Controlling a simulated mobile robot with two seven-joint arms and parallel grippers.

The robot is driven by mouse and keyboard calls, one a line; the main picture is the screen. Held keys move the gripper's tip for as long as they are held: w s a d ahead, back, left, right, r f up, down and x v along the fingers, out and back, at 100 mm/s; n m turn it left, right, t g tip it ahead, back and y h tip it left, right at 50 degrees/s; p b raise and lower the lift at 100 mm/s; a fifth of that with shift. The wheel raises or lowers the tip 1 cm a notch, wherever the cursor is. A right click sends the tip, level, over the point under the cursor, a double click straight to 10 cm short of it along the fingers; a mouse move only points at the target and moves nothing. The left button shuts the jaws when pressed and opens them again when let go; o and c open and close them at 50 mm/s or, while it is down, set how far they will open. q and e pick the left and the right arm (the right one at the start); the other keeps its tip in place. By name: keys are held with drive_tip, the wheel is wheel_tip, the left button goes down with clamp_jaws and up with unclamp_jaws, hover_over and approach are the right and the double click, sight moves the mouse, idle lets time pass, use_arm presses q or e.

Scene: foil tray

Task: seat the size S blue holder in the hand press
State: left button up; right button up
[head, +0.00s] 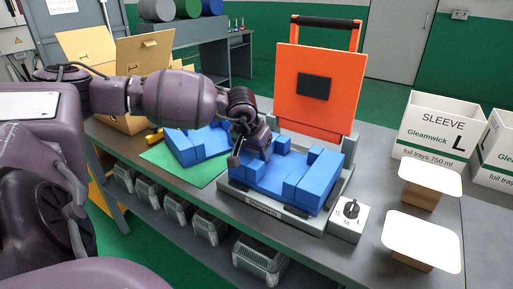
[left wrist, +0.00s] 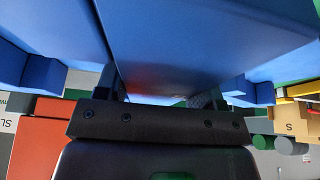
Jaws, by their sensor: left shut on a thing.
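A blue holder (head: 275,178) with raised blocks lies on the grey base of the hand press (head: 249,203), below its raised orange plate (head: 316,93). I cannot tell whether it sits fully down, and I see no size mark on it. My left gripper (head: 242,154) is over its left end, shut on one of its blue walls. In the left wrist view the blue wall (left wrist: 200,45) fills the space between the fingers. A second blue holder (head: 187,148) lies on a green mat (head: 153,156) to the left. My right gripper is out of view.
A dial box (head: 348,217) marked S, M, L stands at the press's right corner. Open cardboard boxes (head: 143,57) stand behind my left arm.

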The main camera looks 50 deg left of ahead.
use_arm(q)
drive_tip(key=shift+r, duration=0.15)
drive_tip(key=o, duration=1.3)
drive_tip(key=shift+o, duration=0.5)
drive_tip(key=p+v, duration=0.2)
drive_tip(key=v, duration=0.8)
drive_tip(key=shift+s+r, duration=0.25)
drive_tip(key=shift+r, duration=0.05)
